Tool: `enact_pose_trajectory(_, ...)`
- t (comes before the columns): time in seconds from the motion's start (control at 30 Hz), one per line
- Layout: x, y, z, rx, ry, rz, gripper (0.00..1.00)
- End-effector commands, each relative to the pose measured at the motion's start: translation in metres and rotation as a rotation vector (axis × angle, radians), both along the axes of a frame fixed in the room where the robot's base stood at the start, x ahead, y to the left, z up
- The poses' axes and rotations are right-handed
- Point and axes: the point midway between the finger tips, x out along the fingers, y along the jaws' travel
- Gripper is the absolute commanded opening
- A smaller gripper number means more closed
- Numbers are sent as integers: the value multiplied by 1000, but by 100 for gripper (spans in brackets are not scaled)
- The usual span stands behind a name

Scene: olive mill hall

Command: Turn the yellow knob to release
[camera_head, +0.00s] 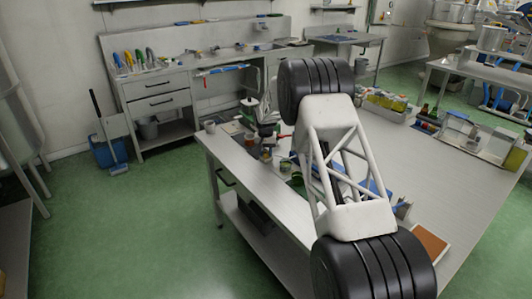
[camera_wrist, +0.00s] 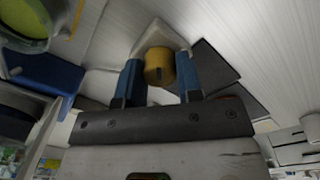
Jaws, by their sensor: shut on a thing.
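The yellow knob (camera_wrist: 160,62) shows in the wrist view, with a dark slot on its near face. It sits in front of a pale, angular mount (camera_wrist: 158,33). My gripper (camera_wrist: 159,72) has its two blue fingers on either side of the knob and is shut on it. The contact faces are partly hidden by the fingers. In the head view my arm reaches over the steel table, and I cannot make out the knob there.
The steel table (camera_head: 410,170) is largely bare to the right of my arm. Small jars and tools crowd its left end. In the wrist view, a blue block (camera_wrist: 48,72) and a yellow-green round container (camera_wrist: 27,22) lie left of the fingers. Dark grey plates (camera_wrist: 212,65) lie right.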

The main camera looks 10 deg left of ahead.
Motion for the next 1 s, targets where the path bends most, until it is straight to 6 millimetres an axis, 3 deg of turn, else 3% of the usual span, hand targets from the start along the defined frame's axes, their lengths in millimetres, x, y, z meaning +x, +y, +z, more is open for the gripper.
enact_pose_trajectory(0.6, 0, 0, 0, 0, -2, 577, 10)
enact_pose_trajectory(1.0, 0, 0, 1, 0, -2, 827, 10)
